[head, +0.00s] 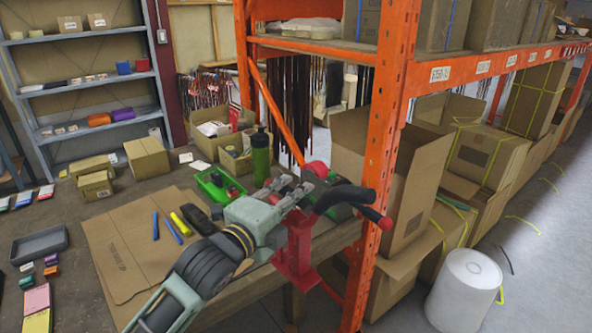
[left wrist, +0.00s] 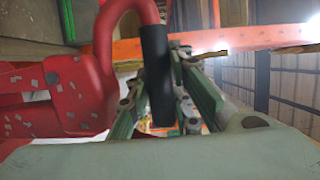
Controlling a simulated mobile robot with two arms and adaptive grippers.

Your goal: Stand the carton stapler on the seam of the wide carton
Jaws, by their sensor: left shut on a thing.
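The carton stapler (head: 296,252) is red with a black-sleeved handle, beyond the bench's right edge in the head view. My left gripper (head: 300,192) is shut on it near the top, its arm coming in from the lower left. In the left wrist view, the black sleeve of the stapler's handle (left wrist: 157,75) lies between the fingers of my left gripper (left wrist: 165,105), and the red body is at left. Several cartons are in view; I cannot tell which is the wide carton, and no seam shows clearly. My right gripper is not in view.
An orange rack post (head: 385,150) stands just right of the stapler. An open carton (head: 350,165) is behind it. A white roll (head: 465,288) stands on the floor. The bench holds a flat cardboard sheet (head: 115,258), a green bin (head: 210,186) and a green bottle (head: 260,160).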

